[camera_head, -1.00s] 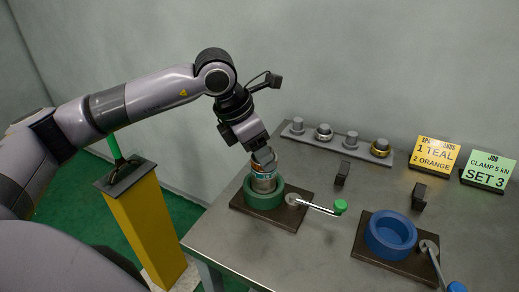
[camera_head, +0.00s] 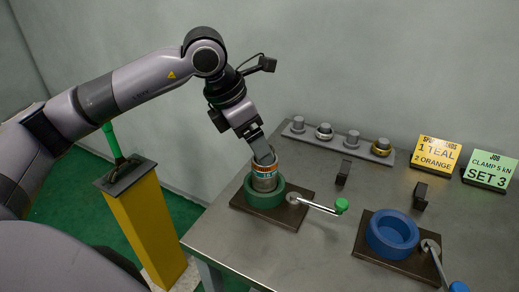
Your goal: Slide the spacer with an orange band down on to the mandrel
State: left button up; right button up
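The spacer with the orange band (camera_head: 264,167) is a metal ring upright inside the green round vise (camera_head: 264,197). Some teal shows just under the orange, and the mandrel itself is hidden. My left gripper (camera_head: 264,155) is at the spacer's top rim, with its fingers pointing down. I cannot tell whether the fingers are apart or touch the spacer. My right gripper is not in view.
A crank with a green knob (camera_head: 341,206) sticks out right of the green vise. A blue vise (camera_head: 391,233) stands at the right. A grey rack (camera_head: 337,145) holds pegs and rings behind. Two signs (camera_head: 437,154) stand at the back right.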

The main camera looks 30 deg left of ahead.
pick_arm(q)
jog(key=v, duration=0.3)
jog(key=shift+s+r, duration=0.1)
jog(key=shift+r, duration=0.2)
dwell(0.3)
